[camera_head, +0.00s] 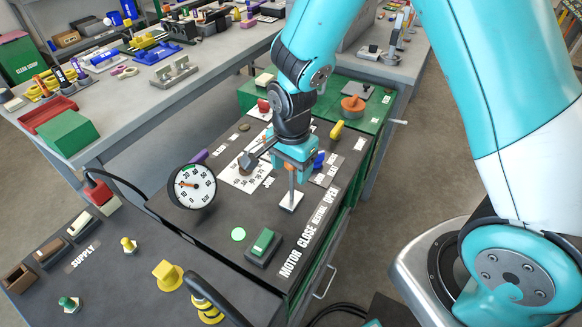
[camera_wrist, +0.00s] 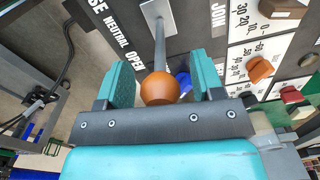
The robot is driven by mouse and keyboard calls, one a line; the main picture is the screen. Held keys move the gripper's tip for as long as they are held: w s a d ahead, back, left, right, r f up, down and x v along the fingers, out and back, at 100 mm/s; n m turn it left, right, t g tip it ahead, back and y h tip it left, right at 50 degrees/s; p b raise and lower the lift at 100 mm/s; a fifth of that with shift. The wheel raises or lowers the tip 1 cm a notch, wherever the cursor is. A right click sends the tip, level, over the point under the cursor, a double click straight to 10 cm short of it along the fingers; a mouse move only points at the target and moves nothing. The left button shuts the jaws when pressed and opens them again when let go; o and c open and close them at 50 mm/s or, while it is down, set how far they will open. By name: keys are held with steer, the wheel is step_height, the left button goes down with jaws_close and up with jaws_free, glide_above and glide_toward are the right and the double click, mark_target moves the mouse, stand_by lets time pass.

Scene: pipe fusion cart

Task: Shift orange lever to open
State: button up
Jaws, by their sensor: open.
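The orange lever has a round orange knob (camera_wrist: 159,90) on a grey metal shaft (camera_wrist: 160,45). The shaft rises from a white base plate (camera_head: 291,201) beside the CLOSE, NEUTRAL, OPEN lettering (camera_head: 318,222) on the dark panel. Narrow gaps show between knob and fingers. I cannot tell which label the lever points at.
A pressure gauge (camera_head: 193,187) stands left of the lever. A green rocker switch (camera_head: 263,243) lies in front of it. A blue knob (camera_head: 319,160) and a yellow handle (camera_head: 337,130) are close behind my gripper.

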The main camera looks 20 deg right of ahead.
steer(key=shift+f, duration=0.35)
